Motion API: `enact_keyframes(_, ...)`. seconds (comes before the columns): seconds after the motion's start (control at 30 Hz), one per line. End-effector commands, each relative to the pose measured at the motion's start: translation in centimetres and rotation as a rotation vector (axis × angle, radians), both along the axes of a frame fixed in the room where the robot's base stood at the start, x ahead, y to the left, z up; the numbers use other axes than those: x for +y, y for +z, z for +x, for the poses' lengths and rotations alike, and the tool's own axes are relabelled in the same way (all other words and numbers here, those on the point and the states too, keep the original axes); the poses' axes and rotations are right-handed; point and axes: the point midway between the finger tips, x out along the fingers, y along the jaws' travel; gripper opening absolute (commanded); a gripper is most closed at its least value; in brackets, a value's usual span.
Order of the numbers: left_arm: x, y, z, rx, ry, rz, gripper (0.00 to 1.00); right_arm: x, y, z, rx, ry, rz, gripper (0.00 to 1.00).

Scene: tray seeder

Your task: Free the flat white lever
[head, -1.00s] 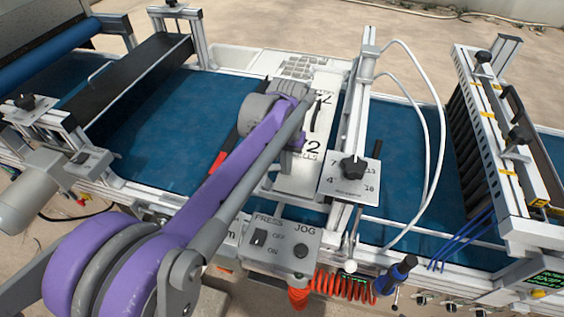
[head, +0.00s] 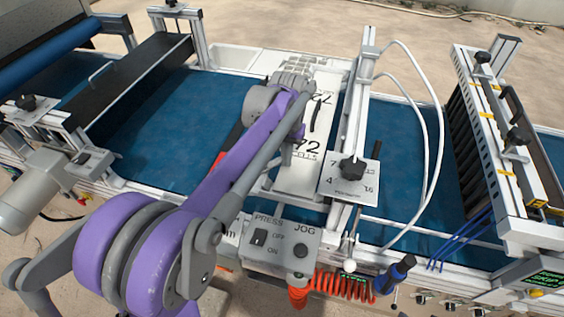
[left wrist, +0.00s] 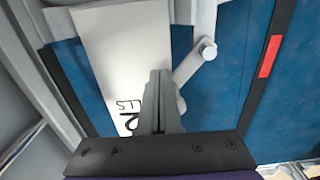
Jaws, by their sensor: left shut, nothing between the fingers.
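My left gripper (left wrist: 160,80) is shut and empty. In the left wrist view its fingers are over the printed end of a white plate (left wrist: 128,45). A pale, flat lever-like bar (left wrist: 190,68) with a round pin at its far end lies just right of the fingertips; its near end is partly hidden behind them. I cannot tell whether the fingers touch it. In the head view the gripper (head: 286,157) points down beside the white plate (head: 322,112) marked 72, and my arm hides much of that area. My right gripper is not in view.
A blue belt (head: 165,115) runs beneath. A post with a black knob (head: 352,168) and numbered plate stands right of the white plate. A press/jog switch box (head: 275,245) and orange coiled hose (head: 340,283) are at the front. Open belt lies left of my arm.

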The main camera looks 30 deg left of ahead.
Motion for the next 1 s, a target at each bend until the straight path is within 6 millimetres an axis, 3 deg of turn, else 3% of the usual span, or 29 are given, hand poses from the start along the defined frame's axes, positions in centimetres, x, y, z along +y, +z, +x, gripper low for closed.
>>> enact_keyframes(1.0,2.4,0.0,1.8,0.000,0.001,0.000,0.00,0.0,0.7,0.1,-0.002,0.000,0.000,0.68)
